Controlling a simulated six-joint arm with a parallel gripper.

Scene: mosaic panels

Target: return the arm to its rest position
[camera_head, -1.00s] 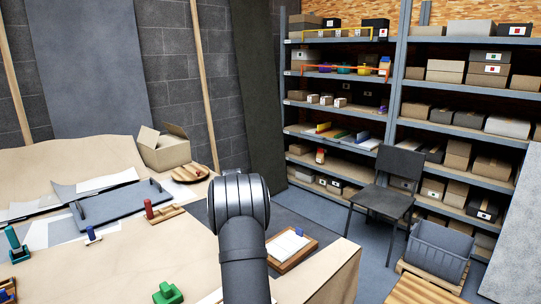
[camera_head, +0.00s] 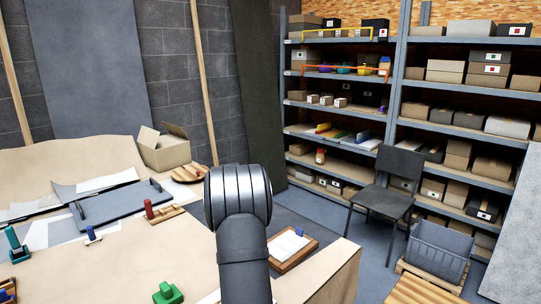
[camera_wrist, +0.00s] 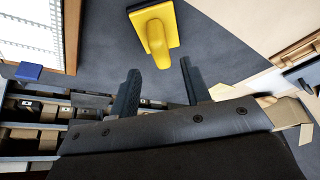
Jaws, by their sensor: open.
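My arm (camera_head: 242,240) rises from the bottom of the head view, and my gripper is out of sight there. In the wrist view my gripper (camera_wrist: 160,88) shows two dark fingers set apart with nothing between them. A yellow tool with a handle (camera_wrist: 155,35) lies on a dark grey surface (camera_wrist: 215,55) beyond the fingertips, apart from them. It is not visible in the head view.
A framed panel (camera_head: 290,249) lies right of my arm. A chair (camera_head: 385,190) and shelves (camera_head: 340,112) stand behind.

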